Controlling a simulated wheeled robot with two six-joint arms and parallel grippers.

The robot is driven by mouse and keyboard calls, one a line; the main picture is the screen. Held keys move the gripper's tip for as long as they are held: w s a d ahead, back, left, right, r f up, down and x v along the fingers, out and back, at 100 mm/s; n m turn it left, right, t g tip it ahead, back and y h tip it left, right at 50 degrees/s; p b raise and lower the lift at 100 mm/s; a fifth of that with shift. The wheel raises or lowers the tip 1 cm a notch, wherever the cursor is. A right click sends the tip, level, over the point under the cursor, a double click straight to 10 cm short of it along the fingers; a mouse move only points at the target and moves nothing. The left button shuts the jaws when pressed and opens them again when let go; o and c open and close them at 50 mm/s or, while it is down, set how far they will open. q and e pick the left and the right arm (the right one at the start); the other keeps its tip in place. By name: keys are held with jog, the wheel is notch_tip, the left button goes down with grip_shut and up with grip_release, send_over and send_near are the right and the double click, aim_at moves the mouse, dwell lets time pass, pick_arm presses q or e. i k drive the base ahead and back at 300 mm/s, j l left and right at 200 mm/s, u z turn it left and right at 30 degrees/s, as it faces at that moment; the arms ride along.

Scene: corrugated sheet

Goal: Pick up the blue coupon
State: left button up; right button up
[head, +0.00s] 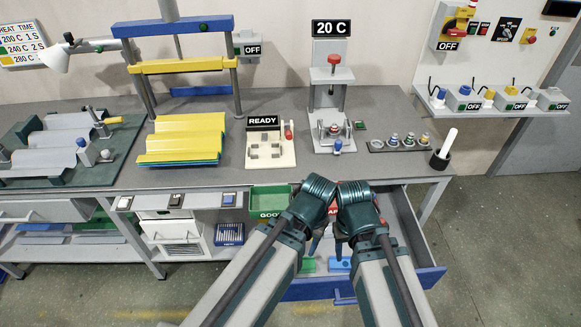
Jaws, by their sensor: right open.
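A small flat blue piece (340,265), which looks like the blue coupon, lies in the open drawer (432,272) below the bench. A green piece (308,265) lies to its left in the same drawer. My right gripper (340,243) points down over the drawer, just above the blue piece in the picture. It is open, and no held object shows. My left gripper (316,243) hangs beside it, nearer the green piece. Its fingers are mostly hidden by my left arm, so its opening cannot be read.
A green bin marked GOOD (268,203) and a partly hidden red bin (333,209) sit under the bench edge, close to my arms. The bench (375,180) carries a press frame, yellow corrugated sheet (182,138), READY fixture and 20 C tester. Floor to the right is clear.

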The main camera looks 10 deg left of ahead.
aim_at(344, 266)
jog(key=j+z, duration=0.1)
jog(key=j, duration=0.5)
jog(key=k+j, duration=0.1)
jog(key=j, duration=0.5)
jog(key=j+z, duration=0.15)
jog(key=j, duration=0.45)
jog(key=k, duration=0.05)
